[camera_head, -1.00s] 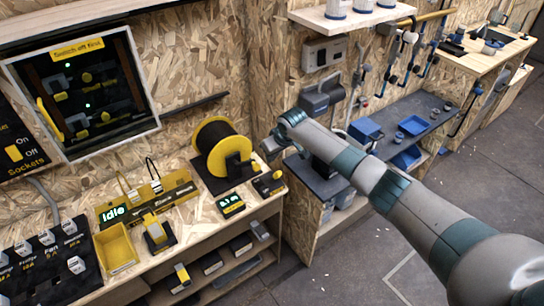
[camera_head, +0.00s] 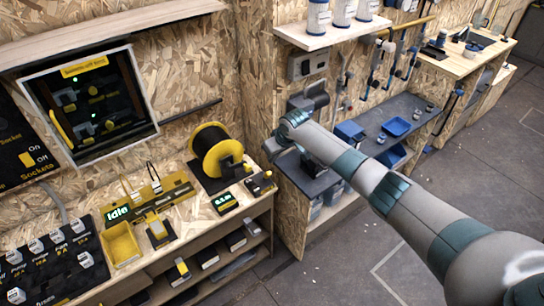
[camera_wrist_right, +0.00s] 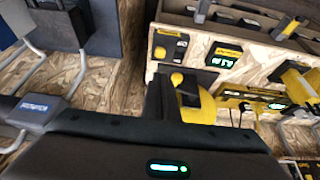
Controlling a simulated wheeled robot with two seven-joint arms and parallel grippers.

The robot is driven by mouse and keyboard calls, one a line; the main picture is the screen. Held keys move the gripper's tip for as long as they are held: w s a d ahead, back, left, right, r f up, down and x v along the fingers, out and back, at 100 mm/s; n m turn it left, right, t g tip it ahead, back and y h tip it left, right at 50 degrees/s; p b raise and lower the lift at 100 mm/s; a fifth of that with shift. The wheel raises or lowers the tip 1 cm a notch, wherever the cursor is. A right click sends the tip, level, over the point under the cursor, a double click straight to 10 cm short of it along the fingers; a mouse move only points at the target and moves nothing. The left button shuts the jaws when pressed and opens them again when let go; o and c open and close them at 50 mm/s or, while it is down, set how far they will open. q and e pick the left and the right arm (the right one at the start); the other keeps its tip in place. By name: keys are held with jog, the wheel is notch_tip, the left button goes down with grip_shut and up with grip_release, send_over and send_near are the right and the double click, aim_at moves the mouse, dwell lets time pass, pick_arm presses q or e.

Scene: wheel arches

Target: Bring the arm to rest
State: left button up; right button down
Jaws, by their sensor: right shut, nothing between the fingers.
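My right arm (camera_head: 375,180), grey with teal bands, reaches in from the lower right of the head view. Its small dark right gripper (camera_head: 271,150) is at the far end, in front of the wall corner and just right of the cable reel. It is shut and empty, apart from the bench things. In the right wrist view the dark gripper body with a lit green strip fills the bottom, and the fingers are hard to make out against the reel. My left gripper is not in view.
A bench (camera_head: 130,268) on the left carries a yellow-and-black cable reel (camera_head: 215,148), a yellow tray (camera_head: 121,244) and an "Idle" panel (camera_head: 118,213). A lower dark bench (camera_head: 312,178) with blue bins stands behind my arm. Open floor (camera_head: 460,185) lies to the right.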

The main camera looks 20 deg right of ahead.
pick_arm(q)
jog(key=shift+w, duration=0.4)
